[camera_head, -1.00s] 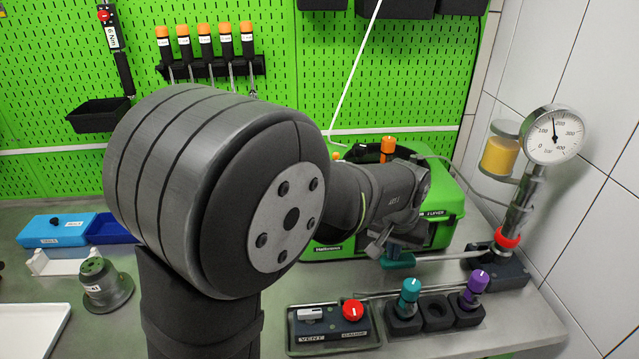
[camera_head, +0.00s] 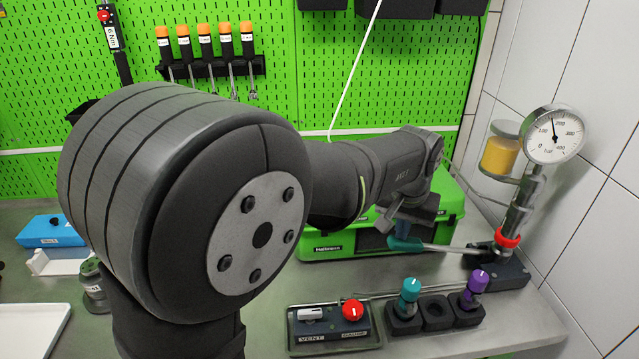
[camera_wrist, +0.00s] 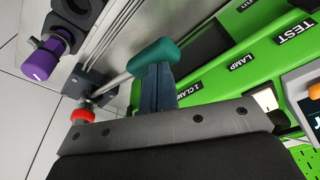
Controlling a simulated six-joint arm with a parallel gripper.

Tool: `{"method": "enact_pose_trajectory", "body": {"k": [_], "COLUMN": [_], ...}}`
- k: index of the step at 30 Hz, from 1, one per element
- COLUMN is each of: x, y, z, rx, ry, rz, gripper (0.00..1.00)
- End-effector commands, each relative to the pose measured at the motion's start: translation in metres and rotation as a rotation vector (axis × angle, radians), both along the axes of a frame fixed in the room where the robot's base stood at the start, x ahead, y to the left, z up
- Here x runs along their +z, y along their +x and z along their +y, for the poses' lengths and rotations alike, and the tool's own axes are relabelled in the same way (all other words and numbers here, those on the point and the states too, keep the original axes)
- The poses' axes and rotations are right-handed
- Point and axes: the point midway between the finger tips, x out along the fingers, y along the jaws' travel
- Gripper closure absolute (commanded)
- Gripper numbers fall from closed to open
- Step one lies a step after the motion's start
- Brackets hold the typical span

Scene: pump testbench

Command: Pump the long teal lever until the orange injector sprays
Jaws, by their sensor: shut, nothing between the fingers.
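The long lever has a teal grip (camera_head: 403,244) on a pale rod, which runs right to the pump base with the red ring. The grip also shows in the wrist view (camera_wrist: 153,56). My gripper (camera_head: 404,230) is shut and empty, pointing down onto the grip. In the wrist view its blue-grey fingertips (camera_wrist: 157,70) overlap the grip's edge and appear to touch it. The pressure gauge (camera_head: 553,136) has its needle between 100 and 200 bar. I see no spray.
The green case (camera_head: 335,243) stands behind the lever. In front are the red valve knob (camera_head: 352,309), a teal-topped plug (camera_head: 409,287) and a purple-topped plug (camera_head: 476,283). A yellow-filled reservoir (camera_head: 499,156) is beside the gauge. The tiled wall bounds the right.

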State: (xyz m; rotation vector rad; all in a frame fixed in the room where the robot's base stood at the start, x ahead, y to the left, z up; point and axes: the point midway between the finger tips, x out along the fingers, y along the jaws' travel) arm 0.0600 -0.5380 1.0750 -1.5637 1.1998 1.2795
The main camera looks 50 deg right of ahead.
Motion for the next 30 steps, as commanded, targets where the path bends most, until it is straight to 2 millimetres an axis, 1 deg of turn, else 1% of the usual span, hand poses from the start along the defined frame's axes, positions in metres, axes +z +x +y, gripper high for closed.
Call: {"method": "enact_pose_trajectory", "body": {"k": [11,14,24,30], "x": [0.0,0.003,0.035,0.049], "y": [0.0,0.0,0.0,0.0], "z": [0.0,0.0,-0.001,0.0], "rx": [0.0,0.0,0.0,0.0], "ry": [0.0,-0.002,-0.003,-0.002], "rz": [0.0,-0.001,0.0,-0.001], "gripper": [1.0,1.0,1.0,1.0]}}
